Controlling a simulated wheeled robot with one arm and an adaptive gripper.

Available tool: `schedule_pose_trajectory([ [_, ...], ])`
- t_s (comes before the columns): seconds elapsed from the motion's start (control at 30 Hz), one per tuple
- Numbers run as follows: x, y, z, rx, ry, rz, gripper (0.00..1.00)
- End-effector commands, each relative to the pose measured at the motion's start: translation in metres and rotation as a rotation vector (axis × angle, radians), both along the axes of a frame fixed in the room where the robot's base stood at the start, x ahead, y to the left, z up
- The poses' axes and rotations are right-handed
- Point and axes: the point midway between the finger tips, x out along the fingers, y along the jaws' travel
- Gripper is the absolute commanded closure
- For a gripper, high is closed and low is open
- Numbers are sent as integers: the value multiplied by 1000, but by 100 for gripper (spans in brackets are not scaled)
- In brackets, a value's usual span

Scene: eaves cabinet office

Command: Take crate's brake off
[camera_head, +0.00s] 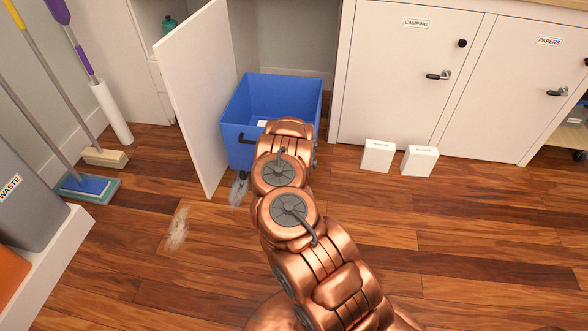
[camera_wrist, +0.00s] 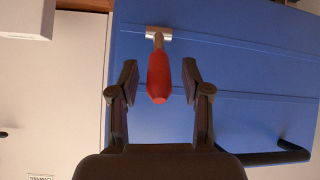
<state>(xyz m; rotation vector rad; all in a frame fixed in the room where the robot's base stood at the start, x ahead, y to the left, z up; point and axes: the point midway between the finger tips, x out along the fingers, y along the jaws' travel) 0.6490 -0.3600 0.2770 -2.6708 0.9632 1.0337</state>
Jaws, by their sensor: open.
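The blue crate (camera_head: 240,118) stands on castors at the mouth of an open cabinet in the head view. In the wrist view its blue side (camera_wrist: 250,80) fills the right part. A red lever (camera_wrist: 158,80), probably the brake, hangs from a pale metal mount on that side. My gripper (camera_wrist: 159,74) is open, one black finger on each side of the red lever, with visible gaps to both. Whether the fingers reach its depth is hard to tell. The head view hides my gripper and the lever behind my copper arm.
The open white cabinet door (camera_head: 190,90) stands close along the crate's left. Two small white boxes (camera_head: 378,156) (camera_head: 420,161) stand on the floor to the right. Dust patches (camera_head: 178,228) lie on the floor. Brooms and a waste bin (camera_head: 35,205) are at the left.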

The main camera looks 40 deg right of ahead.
Motion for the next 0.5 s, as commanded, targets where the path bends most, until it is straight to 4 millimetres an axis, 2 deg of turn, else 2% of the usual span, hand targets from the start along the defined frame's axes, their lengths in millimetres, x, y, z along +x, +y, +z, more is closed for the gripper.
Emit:
schedule_pose_trajectory([
  [0.5, -31, 27, 33, 4, 0, -3, 52],
])
